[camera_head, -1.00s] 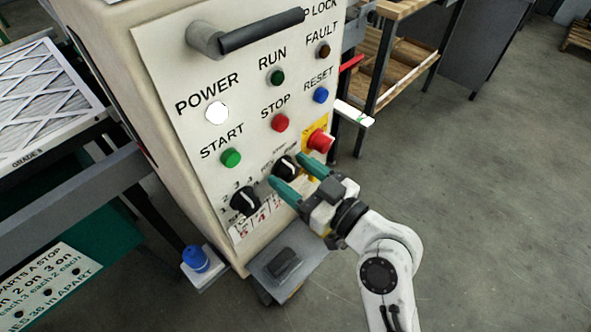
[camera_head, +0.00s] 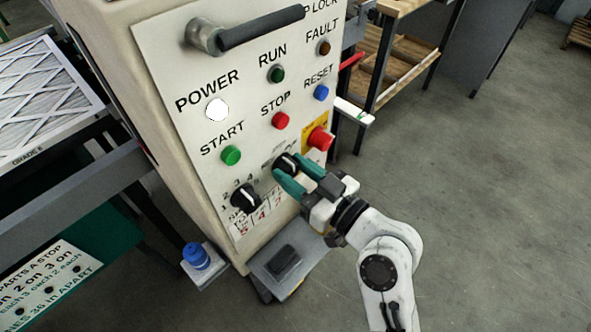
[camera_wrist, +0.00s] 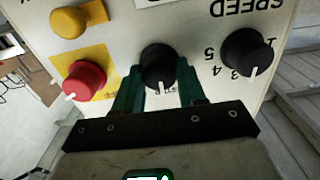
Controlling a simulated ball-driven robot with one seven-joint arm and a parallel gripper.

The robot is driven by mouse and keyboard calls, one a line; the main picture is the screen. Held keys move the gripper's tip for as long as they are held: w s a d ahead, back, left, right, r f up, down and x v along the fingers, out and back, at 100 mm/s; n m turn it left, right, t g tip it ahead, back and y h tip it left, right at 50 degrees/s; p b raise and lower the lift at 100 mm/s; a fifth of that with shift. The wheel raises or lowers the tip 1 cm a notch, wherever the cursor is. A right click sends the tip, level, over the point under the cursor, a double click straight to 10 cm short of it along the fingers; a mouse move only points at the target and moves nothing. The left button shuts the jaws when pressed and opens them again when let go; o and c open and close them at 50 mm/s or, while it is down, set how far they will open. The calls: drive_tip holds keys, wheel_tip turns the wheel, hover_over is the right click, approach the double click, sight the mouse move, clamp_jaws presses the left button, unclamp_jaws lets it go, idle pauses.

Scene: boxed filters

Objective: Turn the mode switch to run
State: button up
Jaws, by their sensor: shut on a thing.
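The mode switch (camera_head: 287,163) is a black knob with a white pointer line, low on the cream control panel (camera_head: 180,70). In the wrist view the knob (camera_wrist: 159,66) sits between the two green fingers, its white line toward the bottom of the picture. My gripper (camera_head: 292,176) is shut on the knob from the front, one finger on each side. The lettering around the knob is mostly hidden by the fingers and too small to read.
A second black knob, the speed dial (camera_head: 244,197), sits left of the switch. The red emergency button (camera_head: 320,139) on yellow is close on the right. Green start (camera_head: 231,155) and red stop (camera_head: 280,120) buttons are above. A grey ledge with a pedal (camera_head: 284,260) is below.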

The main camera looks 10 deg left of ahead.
drive_tip(key=shift+m, duration=0.4)
drive_tip(key=m+p, duration=0.1)
drive_tip(key=m, duration=0.2)
drive_tip(key=shift+w+d+r+m, duration=0.1)
drive_tip(key=shift+m, duration=0.2)
drive_tip(key=shift+m+p, duration=0.65)
drive_tip(key=shift+m, duration=1.55)
drive_tip(key=o, duration=1)
drive_tip(key=shift+o, duration=0.2)
drive_tip(key=b+v, duration=0.3)
drive_tip(key=v, duration=0.7)
drive_tip(key=shift+s+d, duration=0.25)
drive_tip(key=shift+d, duration=0.05)
